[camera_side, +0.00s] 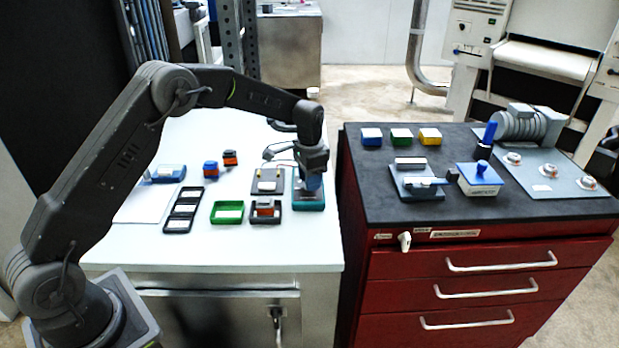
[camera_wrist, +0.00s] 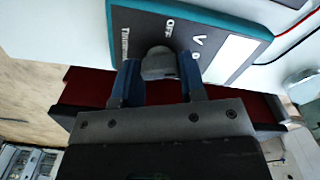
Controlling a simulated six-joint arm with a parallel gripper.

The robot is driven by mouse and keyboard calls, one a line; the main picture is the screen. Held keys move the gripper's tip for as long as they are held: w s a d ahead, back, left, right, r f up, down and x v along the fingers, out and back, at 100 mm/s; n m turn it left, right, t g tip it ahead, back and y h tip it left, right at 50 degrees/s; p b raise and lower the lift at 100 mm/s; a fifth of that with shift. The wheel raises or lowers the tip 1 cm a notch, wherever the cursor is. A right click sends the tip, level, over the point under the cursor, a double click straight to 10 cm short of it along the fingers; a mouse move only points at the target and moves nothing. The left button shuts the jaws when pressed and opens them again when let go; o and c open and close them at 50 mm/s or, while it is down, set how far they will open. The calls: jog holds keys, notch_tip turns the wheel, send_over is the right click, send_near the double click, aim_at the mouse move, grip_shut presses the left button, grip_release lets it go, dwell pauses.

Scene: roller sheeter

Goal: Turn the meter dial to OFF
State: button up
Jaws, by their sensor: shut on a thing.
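The meter (camera_side: 308,205) is a teal-edged box with a dark face at the right edge of the white table. Its face also shows in the wrist view (camera_wrist: 205,30), with a pale panel and the markings "OFF", "V" and another partly readable word. My gripper (camera_side: 311,183) is over the meter, pointing down. In the wrist view its two blue fingers (camera_wrist: 160,80) are shut on the grey dial (camera_wrist: 158,62), one on each side. The dial's pointer is hidden, so I cannot tell which mark it points to.
The red cabinet (camera_side: 470,270) with a dark top is close on the right, with several blocks and devices.

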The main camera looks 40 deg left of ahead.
jog(key=n, duration=1.3)
jog(key=shift+r, duration=0.1)
jog(key=shift+n, duration=0.4)
jog(key=o, duration=0.9)
notch_tip(320, 180, up, 14)
jog(key=shift+f, duration=0.15)
dwell(0.4)
